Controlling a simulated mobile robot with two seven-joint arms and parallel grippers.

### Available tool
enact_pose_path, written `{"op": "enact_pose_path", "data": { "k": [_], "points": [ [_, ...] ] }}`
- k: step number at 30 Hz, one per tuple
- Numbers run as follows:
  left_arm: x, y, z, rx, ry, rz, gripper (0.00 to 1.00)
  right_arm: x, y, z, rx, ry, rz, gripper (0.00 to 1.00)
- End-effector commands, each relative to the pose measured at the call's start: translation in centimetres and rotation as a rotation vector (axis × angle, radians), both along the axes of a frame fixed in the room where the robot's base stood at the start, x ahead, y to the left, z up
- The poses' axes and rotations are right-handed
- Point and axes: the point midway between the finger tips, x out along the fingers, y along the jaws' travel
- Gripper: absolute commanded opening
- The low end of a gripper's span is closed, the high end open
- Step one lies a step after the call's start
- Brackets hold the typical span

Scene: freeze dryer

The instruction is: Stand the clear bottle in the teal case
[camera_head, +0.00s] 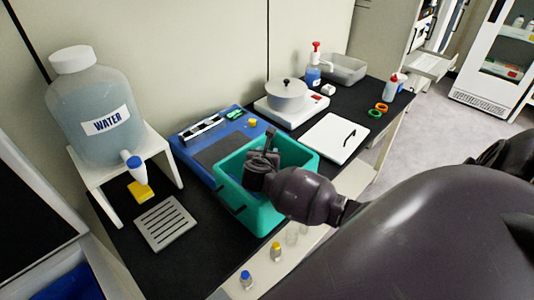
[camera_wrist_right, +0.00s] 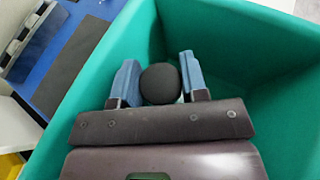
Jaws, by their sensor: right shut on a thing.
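The teal case (camera_head: 246,208) stands open-topped on the black bench. Its inner wall fills much of the right wrist view (camera_wrist_right: 272,75). My right gripper (camera_head: 257,176) is over and partly within the case opening. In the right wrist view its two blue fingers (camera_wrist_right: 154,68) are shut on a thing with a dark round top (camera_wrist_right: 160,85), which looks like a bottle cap. The body below that top is hidden, so I cannot see whether it is clear or whether it touches the case floor. My left gripper is not in view.
A blue device (camera_head: 205,140) stands close behind the case. A scale with a pot (camera_head: 287,96) and a white board (camera_head: 335,138) are farther along. A water jug (camera_head: 95,110) and a grey rack (camera_head: 165,223) are left. Small capped bottles (camera_head: 276,251) stand in front.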

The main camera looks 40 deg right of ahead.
Motion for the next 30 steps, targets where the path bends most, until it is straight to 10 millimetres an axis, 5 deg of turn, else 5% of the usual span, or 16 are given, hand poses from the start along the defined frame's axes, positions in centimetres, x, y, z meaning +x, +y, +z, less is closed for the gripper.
{"op": "enact_pose_path", "data": {
  "k": [6, 17, 30],
  "points": [
    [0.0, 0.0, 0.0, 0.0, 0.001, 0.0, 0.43, 0.0, 0.0, 0.0, 0.0, 0.0, 0.0, 0.66],
    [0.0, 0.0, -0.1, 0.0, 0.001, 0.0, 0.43, -0.1, 0.2, 0.3, 0.0, 0.0, 0.001, 0.66],
    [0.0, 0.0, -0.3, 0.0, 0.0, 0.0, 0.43, -4.3, 5.5, 3.0, 0.003, -0.001, 0.002, 0.66]
  ]
}}
